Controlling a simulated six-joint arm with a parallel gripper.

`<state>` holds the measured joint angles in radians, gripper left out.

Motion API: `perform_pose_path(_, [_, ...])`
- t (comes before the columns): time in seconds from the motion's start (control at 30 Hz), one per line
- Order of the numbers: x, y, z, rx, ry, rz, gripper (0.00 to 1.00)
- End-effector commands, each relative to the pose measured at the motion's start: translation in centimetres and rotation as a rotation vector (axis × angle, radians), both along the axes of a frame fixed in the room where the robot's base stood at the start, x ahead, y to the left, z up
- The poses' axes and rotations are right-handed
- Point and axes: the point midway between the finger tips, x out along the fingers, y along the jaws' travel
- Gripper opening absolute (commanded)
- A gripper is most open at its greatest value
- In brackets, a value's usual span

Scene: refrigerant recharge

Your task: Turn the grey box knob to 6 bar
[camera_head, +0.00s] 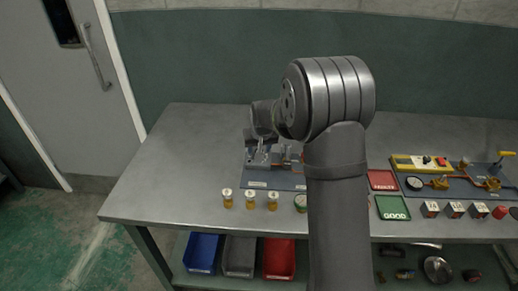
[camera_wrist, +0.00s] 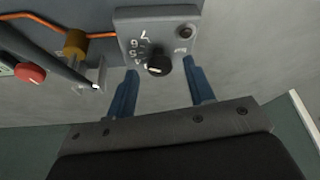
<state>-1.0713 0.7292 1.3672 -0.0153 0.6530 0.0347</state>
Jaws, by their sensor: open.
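The grey box (camera_wrist: 160,20) is at the top middle of the wrist view, with a black knob (camera_wrist: 158,63) on its face. White digits curve along the knob's left side, 6 and 5 among them. A pale mark shows on the knob, but I cannot read its setting surely. My gripper (camera_wrist: 162,68) is open, its blue fingers on either side of the knob in the picture. Gaps show between the fingers and the knob, and nothing is held. In the head view my arm covers much of this area, and I cannot make out the knob there.
In the wrist view, a brass fitting (camera_wrist: 75,43), an orange pipe (camera_wrist: 101,36) and a red button (camera_wrist: 30,73) lie left of the box. On the bench (camera_head: 165,150), several brass-coloured pieces stand in front of a mat. A green GOOD tray (camera_head: 393,216) is right of my arm.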

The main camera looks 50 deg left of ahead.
Motion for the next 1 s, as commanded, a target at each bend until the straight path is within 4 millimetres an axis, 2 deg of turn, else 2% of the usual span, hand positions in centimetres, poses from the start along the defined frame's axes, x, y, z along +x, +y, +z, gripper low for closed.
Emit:
perform_pose_path(0.17, [-0.5, -0.9, 2.7, 0.003, -0.002, 0.000, 0.49])
perform_pose_path(0.5, [-2.0, -3.4, 9.8, 0.003, -0.002, 0.000, 0.49])
perform_pose_path(0.7, [-2.8, -4.8, 13.4, 0.003, -0.002, 0.000, 0.49])
perform_pose_path(0.83, [-3.1, -5.3, 14.8, 0.001, -0.001, 0.000, 0.49])
perform_pose_path(1.0, [-3.2, -5.6, 15.6, 0.000, 0.000, 0.000, 0.49])
